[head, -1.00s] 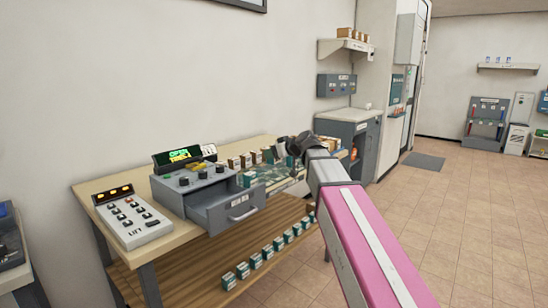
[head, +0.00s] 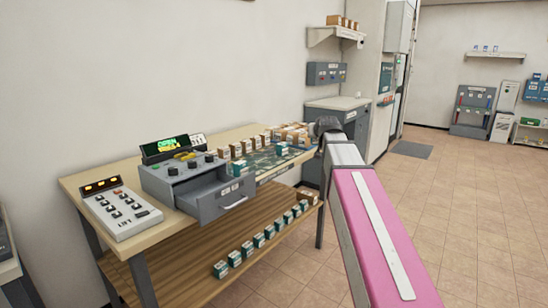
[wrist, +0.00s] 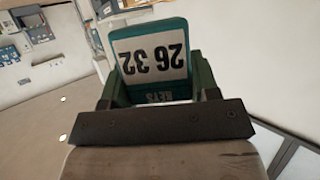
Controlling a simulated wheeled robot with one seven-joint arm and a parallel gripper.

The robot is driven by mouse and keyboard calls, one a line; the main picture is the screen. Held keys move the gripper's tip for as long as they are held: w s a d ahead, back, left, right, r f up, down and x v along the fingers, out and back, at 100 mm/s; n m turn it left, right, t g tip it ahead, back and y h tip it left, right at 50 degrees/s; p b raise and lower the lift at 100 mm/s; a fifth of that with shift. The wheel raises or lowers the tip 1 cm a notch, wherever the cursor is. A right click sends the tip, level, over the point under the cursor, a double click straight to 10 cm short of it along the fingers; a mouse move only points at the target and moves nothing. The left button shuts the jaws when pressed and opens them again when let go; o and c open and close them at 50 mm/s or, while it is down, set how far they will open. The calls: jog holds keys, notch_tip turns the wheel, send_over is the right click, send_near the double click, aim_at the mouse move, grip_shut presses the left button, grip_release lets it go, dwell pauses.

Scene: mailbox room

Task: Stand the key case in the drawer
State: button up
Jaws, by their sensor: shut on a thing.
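The key case is a teal box with a white label reading 26 32 and KEYS, upside down in the wrist view (wrist: 153,55). My gripper (wrist: 160,82) is shut on it, with one dark green finger at each side. In the head view my gripper (head: 327,126) is up at the far right end of the table, and the case cannot be made out there. The drawer (head: 222,201) is grey and pulled open from a grey box with knobs on the table. Its visible inside looks empty. My gripper is well to the right of and beyond the drawer.
The table (head: 160,245) carries a keypad box (head: 120,210), a lit green sign (head: 172,148) and rows of brown and teal boxes (head: 238,150). Several teal boxes (head: 258,240) line the lower shelf. A grey cabinet (head: 345,118) stands behind. Tiled floor at right is clear.

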jog(key=shift+d+r, duration=0.15)
jog(key=shift+d, duration=0.35)
jog(key=s+a+n+g+y, duration=0.2)
jog(key=s+a+n+y, duration=0.2)
jog(key=a, duration=0.7)
jog(key=s+a+n+g+y, duration=0.2)
jog(key=a+n+y, duration=0.3)
jog(key=a, duration=0.7)
jog(key=shift+s+f+n+g+y, duration=0.3)
jog(key=shift+s+f+g+y, duration=0.15)
jog(key=shift+s, duration=0.4)
jog(key=shift+w, duration=0.1)
jog(key=w+f, duration=0.2)
jog(key=w, duration=0.1)
jog(key=w+f, duration=0.2)
jog(key=w, duration=0.2)
jog(key=w+f, duration=0.3)
jog(key=w, duration=0.1)
jog(key=shift+w+a, duration=0.2)
jog(key=shift+a, duration=0.2)
jog(key=shift+f, duration=1.8)
jog(key=shift+f, duration=0.15)
